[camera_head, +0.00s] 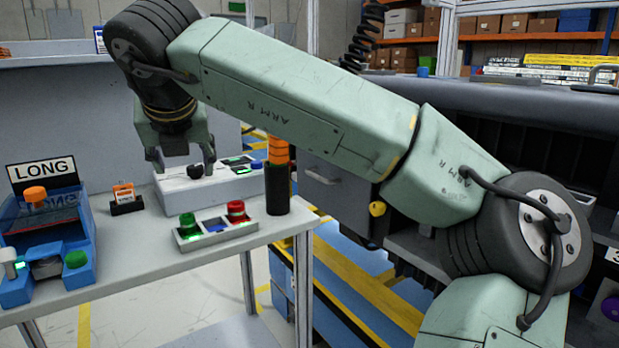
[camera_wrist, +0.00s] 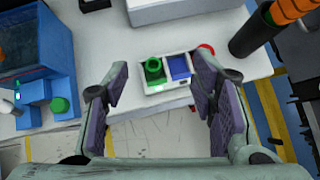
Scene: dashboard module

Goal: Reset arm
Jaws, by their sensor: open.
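My gripper (camera_head: 181,160) hangs at the end of my green arm, pointing down over the back part of the white table (camera_head: 140,240). In the wrist view, my gripper (camera_wrist: 160,100) is open, with its two dark-padded fingers wide apart and nothing between them. Between and beyond the fingers is a grey tray (camera_head: 217,233) with a green knobbed piece (camera_head: 188,222), a blue slot and a red knobbed piece (camera_head: 236,211). In the wrist view the red piece (camera_wrist: 206,49) is partly hidden by the right finger.
A blue bin station (camera_head: 45,240) labelled LONG stands at the left. A small black holder (camera_head: 126,205) with an orange item, a white box (camera_head: 205,185) and a black cylinder (camera_head: 277,190) with an orange handle stand on the table. A dark dashboard structure (camera_head: 480,100) is at the right.

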